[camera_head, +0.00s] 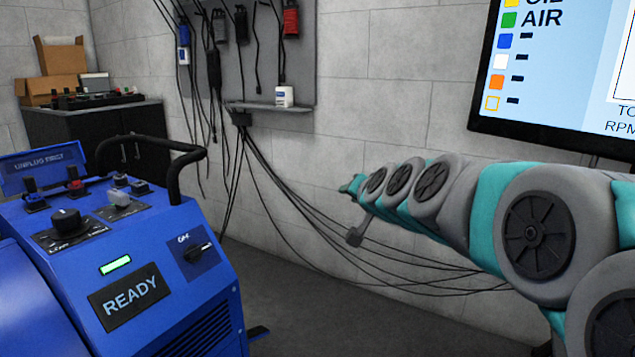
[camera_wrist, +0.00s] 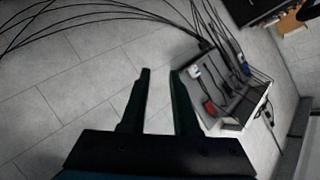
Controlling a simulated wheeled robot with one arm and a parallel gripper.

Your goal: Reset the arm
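My arm stretches in from the right in the head view, grey and teal, over the floor and apart from the blue console. My gripper (camera_wrist: 160,72) shows in the wrist view with its two dark fingers apart and nothing between them. In the head view the end of the arm (camera_head: 352,188) is small and partly hidden by the arm's own links. The wrist view is turned, with the wall and the hanging cables behind the fingers.
A blue console (camera_head: 190,300) with a READY label and a black handle stands at left. A dark cabinet (camera_head: 95,125) with boxes is behind it. A wall panel (camera_head: 335,50) holds tools and cables. A screen (camera_head: 560,70) hangs at upper right. Cables droop along the wall.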

